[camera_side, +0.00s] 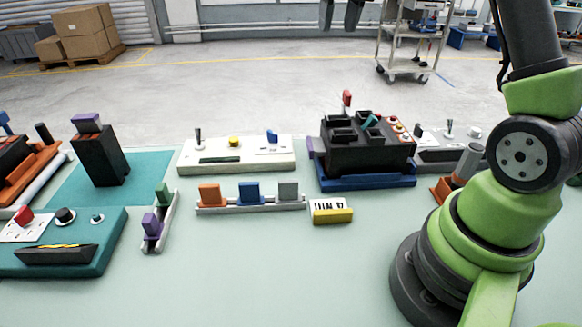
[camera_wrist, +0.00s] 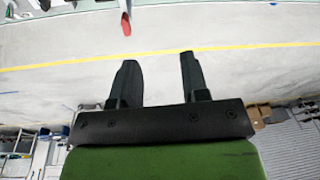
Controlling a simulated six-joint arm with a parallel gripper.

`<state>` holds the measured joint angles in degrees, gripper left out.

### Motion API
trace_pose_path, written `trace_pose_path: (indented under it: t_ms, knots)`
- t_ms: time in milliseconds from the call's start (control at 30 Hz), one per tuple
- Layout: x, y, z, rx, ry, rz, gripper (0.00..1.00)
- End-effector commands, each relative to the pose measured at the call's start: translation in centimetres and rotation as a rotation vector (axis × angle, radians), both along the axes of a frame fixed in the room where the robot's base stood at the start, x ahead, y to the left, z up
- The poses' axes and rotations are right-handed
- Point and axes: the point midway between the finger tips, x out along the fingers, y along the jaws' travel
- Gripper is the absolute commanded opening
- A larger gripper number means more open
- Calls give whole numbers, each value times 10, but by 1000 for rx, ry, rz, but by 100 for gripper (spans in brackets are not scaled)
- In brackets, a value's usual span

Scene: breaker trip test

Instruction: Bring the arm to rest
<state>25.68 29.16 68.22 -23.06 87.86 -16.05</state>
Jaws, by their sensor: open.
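My gripper (camera_wrist: 158,62) shows in the wrist view with its two dark fingers apart and nothing between them. In the side view my gripper (camera_side: 341,14) shows only as two dark fingertips at the top edge, high above the table and apart from everything on it. The rest of the gripper is out of that frame. My green and black arm rises at the right of the side view.
On the pale green table (camera_side: 270,265) stand a black breaker block (camera_side: 365,150) on a blue base, a white switch panel (camera_side: 238,155), a rack of coloured blocks (camera_side: 250,204), a purple-topped black block (camera_side: 100,155) and a teal control box (camera_side: 65,240). The front middle is clear.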

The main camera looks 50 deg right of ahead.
Motion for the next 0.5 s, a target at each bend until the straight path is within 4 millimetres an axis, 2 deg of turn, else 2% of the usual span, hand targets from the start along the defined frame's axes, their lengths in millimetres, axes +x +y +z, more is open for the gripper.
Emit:
trace_pose_path:
  t_ms: [33, 200, 333, 500]
  knots:
    - [-10, 22, 16, -6, -39, 34, 42]
    - [-50, 82, 46, -5, -161, 117, 42]
    - [-90, 122, 53, 11, -255, 172, 42]
    - [-145, 159, 44, 43, -372, 232, 42]
